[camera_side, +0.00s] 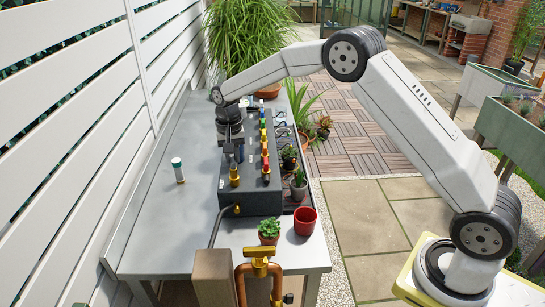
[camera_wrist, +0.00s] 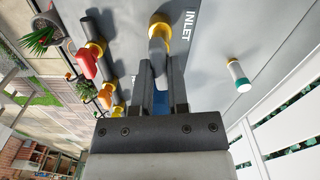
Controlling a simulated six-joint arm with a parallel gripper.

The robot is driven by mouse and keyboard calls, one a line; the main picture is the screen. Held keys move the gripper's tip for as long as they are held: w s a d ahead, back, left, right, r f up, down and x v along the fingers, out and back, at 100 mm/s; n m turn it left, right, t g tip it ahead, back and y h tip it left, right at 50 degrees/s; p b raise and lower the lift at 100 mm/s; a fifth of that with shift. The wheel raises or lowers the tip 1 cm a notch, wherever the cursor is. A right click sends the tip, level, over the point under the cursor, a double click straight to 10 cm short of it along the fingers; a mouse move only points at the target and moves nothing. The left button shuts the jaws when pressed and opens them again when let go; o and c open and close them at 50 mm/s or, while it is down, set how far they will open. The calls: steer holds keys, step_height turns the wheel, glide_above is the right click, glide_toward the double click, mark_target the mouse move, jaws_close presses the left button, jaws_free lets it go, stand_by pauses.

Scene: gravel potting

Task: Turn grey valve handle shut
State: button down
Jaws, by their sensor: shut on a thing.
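The grey valve handle (camera_wrist: 158,50) runs from a brass fitting (camera_wrist: 159,20) beside the word INLET into my gripper (camera_wrist: 162,65) in the wrist view. My gripper's two dark fingers are shut on it, one on each side. A blue patch shows deeper between the fingers. In the side view my gripper (camera_side: 229,152) points down at the left part of the dark manifold block (camera_side: 250,201), just behind its brass inlet fitting (camera_side: 234,176). The handle's held end is hidden by the fingers, and its exact angle is hard to tell.
A row of smaller valves with coloured handles (camera_side: 265,150) stands close to the right of my gripper. A white tube with a green cap (camera_side: 178,170) stands on the grey bench (camera_side: 150,235) at left. A red pot (camera_side: 305,220) and small potted plants line the right edge.

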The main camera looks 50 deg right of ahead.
mark_target(233, 157)
steer(key=shift+r+m, duration=0.1)
steer(key=shift+m, duration=0.9)
steer(key=c, duration=0.6)
jaws_free()
steer(key=shift+r, duration=3.9)
